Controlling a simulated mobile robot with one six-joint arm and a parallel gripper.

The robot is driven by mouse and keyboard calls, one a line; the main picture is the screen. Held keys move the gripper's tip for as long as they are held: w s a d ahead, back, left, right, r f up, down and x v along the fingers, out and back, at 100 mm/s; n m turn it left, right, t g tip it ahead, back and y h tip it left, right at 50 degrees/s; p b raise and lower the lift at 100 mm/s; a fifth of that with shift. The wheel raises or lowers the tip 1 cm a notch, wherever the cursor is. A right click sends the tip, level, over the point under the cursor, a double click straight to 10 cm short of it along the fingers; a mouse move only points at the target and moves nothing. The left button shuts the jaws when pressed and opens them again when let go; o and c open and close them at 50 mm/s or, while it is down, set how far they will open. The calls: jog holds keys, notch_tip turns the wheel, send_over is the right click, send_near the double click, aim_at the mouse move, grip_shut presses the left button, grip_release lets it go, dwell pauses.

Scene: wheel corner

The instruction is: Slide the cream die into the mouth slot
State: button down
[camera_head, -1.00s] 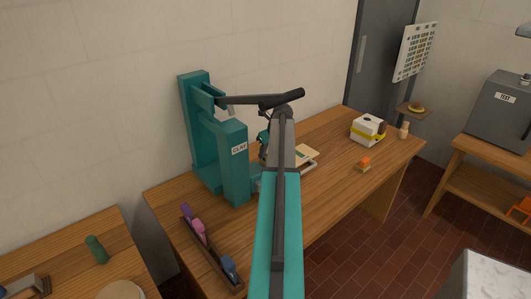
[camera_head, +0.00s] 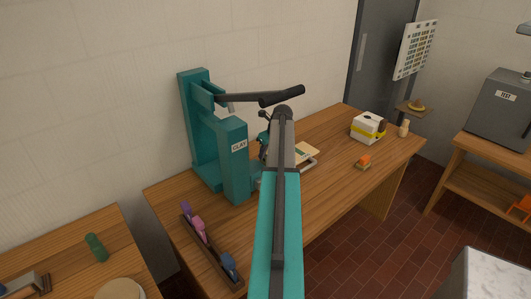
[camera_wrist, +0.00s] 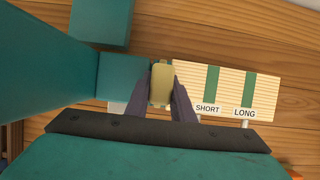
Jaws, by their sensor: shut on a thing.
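The cream die (camera_wrist: 161,84) is a small pale yellow piece between the two dark fingers of my gripper (camera_wrist: 162,98) in the wrist view. The gripper is shut on it. The teal clay press (camera_head: 236,172), labelled CLAY, stands on the workbench, with a dark lever at its top. In the wrist view a low teal block (camera_wrist: 124,76) of the press lies just left of the die. I cannot tell whether the die touches it. The mouth slot itself cannot be made out. In the head view my arm hides the die and most of the gripper.
A slatted board (camera_wrist: 226,92) marked SHORT and LONG lies right of the gripper. A tray of coloured pieces (camera_head: 212,254) lies at the workbench's front left. A white and yellow box (camera_head: 367,128) and an orange-topped item (camera_head: 363,162) stand farther right, with bare wood between.

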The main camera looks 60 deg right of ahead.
jog(key=shift+f, duration=0.75)
jog(key=c, duration=1.5)
grip_release()
jog(key=shift+o, duration=0.2)
jog(key=shift+a+f, duration=0.1)
jog(key=shift+a, duration=0.1)
jog(key=shift+b, duration=0.35)
jog(key=b+v, duration=0.3)
jog(key=v, duration=1.1)
jog(key=shift+d, duration=0.35)
